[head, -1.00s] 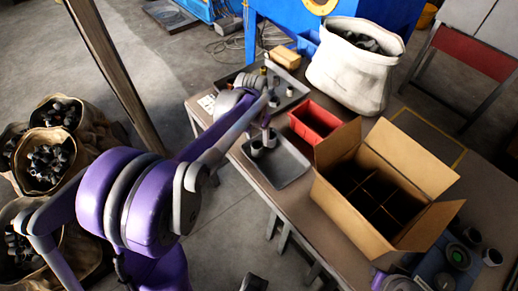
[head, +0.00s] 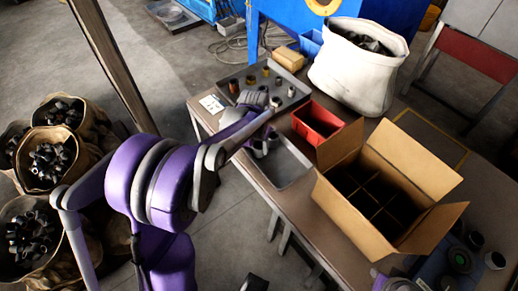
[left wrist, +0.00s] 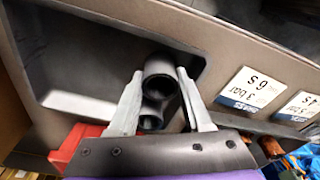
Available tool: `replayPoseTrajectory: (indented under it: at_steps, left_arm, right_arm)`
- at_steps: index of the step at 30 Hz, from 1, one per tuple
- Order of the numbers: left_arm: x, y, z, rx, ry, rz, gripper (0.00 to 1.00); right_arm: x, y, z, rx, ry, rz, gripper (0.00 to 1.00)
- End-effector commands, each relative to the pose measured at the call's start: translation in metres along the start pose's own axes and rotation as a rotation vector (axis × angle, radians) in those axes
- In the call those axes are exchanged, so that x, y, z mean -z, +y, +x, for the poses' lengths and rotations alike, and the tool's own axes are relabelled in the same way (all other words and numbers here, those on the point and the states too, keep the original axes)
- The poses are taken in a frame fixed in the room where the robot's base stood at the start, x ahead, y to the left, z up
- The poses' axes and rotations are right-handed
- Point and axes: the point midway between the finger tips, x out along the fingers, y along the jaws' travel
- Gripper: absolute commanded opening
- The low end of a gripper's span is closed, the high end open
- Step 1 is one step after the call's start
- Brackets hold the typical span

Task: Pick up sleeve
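Two grey sleeves stand close together in a dark metal tray (head: 293,178) at the table's near left edge. In the left wrist view, one sleeve (left wrist: 160,77) is between the fingertips of my left gripper (left wrist: 160,82), and the other sleeve (left wrist: 152,117) is nearer the palm. The fingers are apart on either side, with small gaps seeming to show beside the sleeve. In the head view my left gripper (head: 263,141) is low over the tray, and my arm partly hides it and the sleeves.
A red bin (head: 318,122) and an open cardboard box with dividers (head: 355,220) stand right of the tray. Behind are a second tray with small parts (head: 296,98) and a white sack (head: 350,75). Filled sacks (head: 50,160) stand on the floor at left.

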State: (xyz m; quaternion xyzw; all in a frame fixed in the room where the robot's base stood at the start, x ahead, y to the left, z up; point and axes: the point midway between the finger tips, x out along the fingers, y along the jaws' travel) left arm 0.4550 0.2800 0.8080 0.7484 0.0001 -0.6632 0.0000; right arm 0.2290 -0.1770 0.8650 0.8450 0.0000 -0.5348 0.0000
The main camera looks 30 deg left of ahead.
Motion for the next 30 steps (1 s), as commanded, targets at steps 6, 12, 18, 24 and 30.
replayPoseTrajectory:
  at_steps: [6,12,18,24,30]
  left_arm:
    - [0.000,0.000,0.000,0.000,0.000,0.000,0.00]
    - [0.000,0.000,0.000,0.000,0.000,0.000,0.00]
    - [0.002,0.000,-0.010,0.000,0.001,0.000,0.00]
    - [0.006,0.000,-0.049,0.000,0.001,0.000,0.00]
    - [0.010,0.000,-0.084,0.000,0.001,-0.001,0.00]
  right_arm:
    - [0.000,0.000,0.000,0.000,0.000,0.000,0.21]
    - [0.000,0.000,0.000,0.000,0.000,0.000,0.21]
    - [0.001,0.000,-0.001,0.000,0.000,0.000,0.21]
    - [0.003,0.000,-0.004,0.000,0.002,0.000,0.21]
    - [0.005,0.000,-0.007,0.000,0.003,0.000,0.21]
